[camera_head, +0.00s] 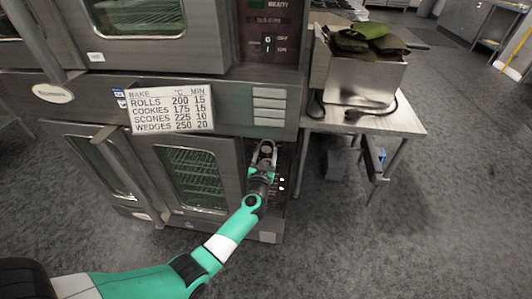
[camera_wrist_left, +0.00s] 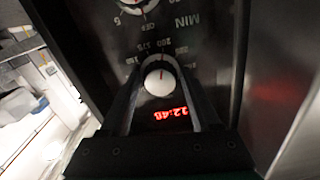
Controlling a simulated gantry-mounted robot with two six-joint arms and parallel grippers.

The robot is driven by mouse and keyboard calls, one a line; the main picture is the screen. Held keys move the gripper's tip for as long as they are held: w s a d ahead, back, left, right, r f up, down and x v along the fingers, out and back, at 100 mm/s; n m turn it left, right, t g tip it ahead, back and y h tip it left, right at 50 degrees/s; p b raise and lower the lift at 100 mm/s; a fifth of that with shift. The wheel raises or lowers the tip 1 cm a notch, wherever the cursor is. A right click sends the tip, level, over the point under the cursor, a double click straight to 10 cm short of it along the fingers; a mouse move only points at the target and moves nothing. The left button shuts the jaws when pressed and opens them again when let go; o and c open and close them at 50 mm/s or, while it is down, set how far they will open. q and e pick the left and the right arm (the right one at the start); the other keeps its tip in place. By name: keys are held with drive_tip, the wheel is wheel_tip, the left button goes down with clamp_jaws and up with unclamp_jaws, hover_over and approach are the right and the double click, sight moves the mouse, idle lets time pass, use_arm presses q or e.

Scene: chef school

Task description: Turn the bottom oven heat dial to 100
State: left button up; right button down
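The bottom oven (camera_head: 190,175) stands at the lower left in the head view, its control panel (camera_head: 283,172) on its right side. My left gripper (camera_head: 266,150) is at this panel and hides part of it. In the left wrist view, a round white dial (camera_wrist_left: 159,83) with a red mark sits between the two fingers of my left gripper (camera_wrist_left: 160,68). The panel appears upside down there, with numbers such as 175 and 200 around the dial. I cannot tell whether the fingers touch the dial. My right gripper is not in view.
Another dial marked MIN (camera_wrist_left: 135,5) and a red clock display (camera_wrist_left: 171,114) are close to the gripper. A sign (camera_head: 170,107) lists bake temperatures. A metal table (camera_head: 395,122) with a fryer (camera_head: 360,80) stands right of the oven. Open floor (camera_head: 440,220) lies at right.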

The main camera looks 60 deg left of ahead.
use_arm(q)
clamp_jaws()
drive_tip(key=shift+n, duration=0.3)
